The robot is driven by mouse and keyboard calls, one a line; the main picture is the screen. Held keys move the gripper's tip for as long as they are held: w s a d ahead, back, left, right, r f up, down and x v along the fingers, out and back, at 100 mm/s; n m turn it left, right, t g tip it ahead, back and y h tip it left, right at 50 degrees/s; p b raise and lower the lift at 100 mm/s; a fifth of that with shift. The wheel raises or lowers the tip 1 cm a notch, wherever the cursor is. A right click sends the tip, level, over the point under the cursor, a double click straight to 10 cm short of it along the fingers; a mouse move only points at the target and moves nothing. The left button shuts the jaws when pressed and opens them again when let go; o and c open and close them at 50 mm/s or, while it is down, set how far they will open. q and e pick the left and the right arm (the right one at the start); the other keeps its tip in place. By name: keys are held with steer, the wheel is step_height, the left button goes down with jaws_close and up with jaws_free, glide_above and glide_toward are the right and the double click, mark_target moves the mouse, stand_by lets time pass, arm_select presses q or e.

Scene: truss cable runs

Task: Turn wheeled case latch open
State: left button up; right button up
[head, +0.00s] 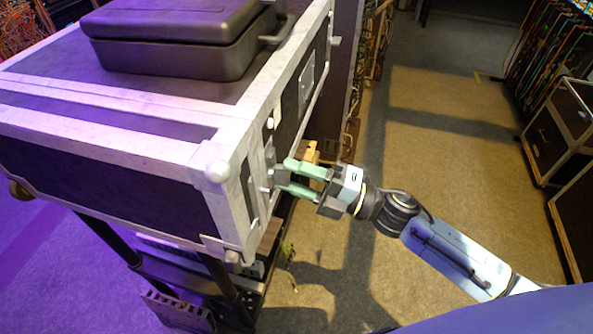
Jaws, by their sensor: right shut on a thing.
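The wheeled case (100,165) is a large dark box with pale metal edges and a ball corner, filling the left of the head view. Its latch (269,177) is a small grey metal piece on the right-hand face, near the front corner. My right gripper (283,177) reaches in from the right, its two green fingers level with the latch. The fingers are shut on the latch, and their tips partly hide it. I cannot tell how far the latch is turned. My left gripper is not in the picture.
A closed dark grey case (180,45) lies on top. Under the wheeled case is a dark stand (185,275). Cable racks (555,40) and dark cases (560,130) stand at the right. Open floor (435,125) lies between, beyond my right arm.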

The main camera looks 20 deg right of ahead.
steer(key=shift+m, duration=0.3)
steer(key=o, duration=1)
steer(key=shift+d, duration=0.1)
steer(key=b+v, duration=0.3)
steer(key=v, duration=1)
steer(key=shift+s+b, duration=0.15)
steer(key=shift+b, duration=0.15)
steer(key=shift+d, duration=0.1)
